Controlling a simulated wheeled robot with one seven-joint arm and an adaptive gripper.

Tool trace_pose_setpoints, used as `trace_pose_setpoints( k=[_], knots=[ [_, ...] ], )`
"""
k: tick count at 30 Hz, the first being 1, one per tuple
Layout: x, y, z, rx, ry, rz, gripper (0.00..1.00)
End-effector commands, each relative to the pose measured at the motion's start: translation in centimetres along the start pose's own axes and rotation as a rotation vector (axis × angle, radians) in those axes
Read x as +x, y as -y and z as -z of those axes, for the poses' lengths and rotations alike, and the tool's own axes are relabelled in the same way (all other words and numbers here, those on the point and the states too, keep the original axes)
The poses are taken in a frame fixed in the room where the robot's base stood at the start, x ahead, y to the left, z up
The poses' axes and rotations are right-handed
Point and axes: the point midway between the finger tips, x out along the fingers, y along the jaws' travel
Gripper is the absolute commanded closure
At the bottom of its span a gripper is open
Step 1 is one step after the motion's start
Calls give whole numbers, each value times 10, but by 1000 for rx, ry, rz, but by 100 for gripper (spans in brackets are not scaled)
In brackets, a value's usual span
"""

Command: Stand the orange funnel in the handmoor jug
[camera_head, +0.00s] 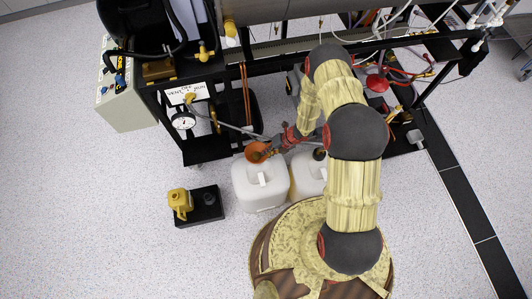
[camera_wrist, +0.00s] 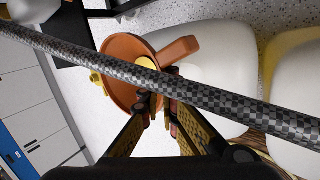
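The orange funnel (camera_head: 257,151) is at the tip of my gripper (camera_head: 270,149), over the back left corner of a white canister. It looks tilted. In the wrist view the funnel (camera_wrist: 122,57) lies at the ends of my fingers (camera_wrist: 158,97), which are close together on it. A checkered hose crosses in front and hides part of the grip. The handmoor jug seems to be the yellow jug (camera_head: 179,203) on a black tray (camera_head: 205,216) on the floor, left of the canisters and apart from the funnel. The jug's opening is too small to make out.
Two white canisters (camera_head: 262,192) (camera_head: 306,172) stand in front of my base. A small black item (camera_head: 209,198) sits on the tray beside the jug. A black rig with a gauge (camera_head: 184,120) and hoses stands behind.

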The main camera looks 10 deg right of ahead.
Motion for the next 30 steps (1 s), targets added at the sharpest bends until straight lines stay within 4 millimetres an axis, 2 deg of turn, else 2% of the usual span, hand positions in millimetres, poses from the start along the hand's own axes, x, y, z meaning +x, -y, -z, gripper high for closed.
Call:
trace_pose_setpoints(
  k=[25,30],
  knots=[
    [17,11,1,0,0,0,100],
    [16,11,1,0,0,0,88]
  ],
)
